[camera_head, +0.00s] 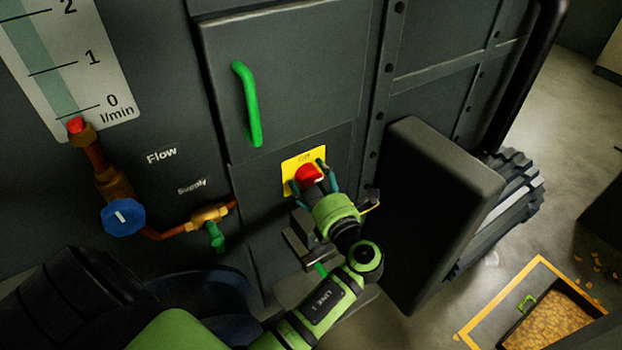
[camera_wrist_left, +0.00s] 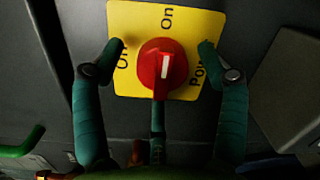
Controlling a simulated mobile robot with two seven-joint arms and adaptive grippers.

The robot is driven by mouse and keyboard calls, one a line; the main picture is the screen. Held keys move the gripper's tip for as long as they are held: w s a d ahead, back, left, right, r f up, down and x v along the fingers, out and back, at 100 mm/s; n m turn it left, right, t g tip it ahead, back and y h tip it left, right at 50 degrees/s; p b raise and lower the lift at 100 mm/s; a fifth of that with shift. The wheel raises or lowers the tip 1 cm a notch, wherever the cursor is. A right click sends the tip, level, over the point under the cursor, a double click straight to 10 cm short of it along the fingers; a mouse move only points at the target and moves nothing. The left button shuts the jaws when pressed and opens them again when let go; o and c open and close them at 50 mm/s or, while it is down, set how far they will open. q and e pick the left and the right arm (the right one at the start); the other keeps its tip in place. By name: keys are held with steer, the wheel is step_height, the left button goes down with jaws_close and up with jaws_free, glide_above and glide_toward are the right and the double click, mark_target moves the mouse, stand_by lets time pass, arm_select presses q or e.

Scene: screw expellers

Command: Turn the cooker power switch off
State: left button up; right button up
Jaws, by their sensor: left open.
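The cooker power switch is a red rotary knob (camera_head: 308,173) on a yellow plate (camera_head: 290,166) on the dark cabinet front. In the left wrist view, the knob (camera_wrist_left: 163,68) has a white mark pointing up towards the word "On" on the plate (camera_wrist_left: 190,20). Another label, partly covered by a finger, is on the left. My left gripper (camera_head: 308,178) is open in front of the switch. In the left wrist view, its teal fingers (camera_wrist_left: 158,60) stand on either side of the knob, with visible gaps. A third finger shows below the knob. My right gripper is not in view.
A green door handle (camera_head: 247,105) is above and left of the switch. A blue valve knob (camera_head: 123,217) and a green supply valve (camera_head: 214,236) are further left. A dark panel (camera_head: 430,210) juts out right of my gripper. A yellow-edged tray (camera_head: 483,325) is on the lower right.

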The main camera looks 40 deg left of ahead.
arm_select(q)
steer(key=shift+d, duration=0.1)
steer(key=shift+c, duration=0.8)
steer(key=c, duration=0.7)
steer(key=shift+s, duration=0.1)
steer(key=shift+c, duration=1.2)
steer(key=shift+r, duration=0.1)
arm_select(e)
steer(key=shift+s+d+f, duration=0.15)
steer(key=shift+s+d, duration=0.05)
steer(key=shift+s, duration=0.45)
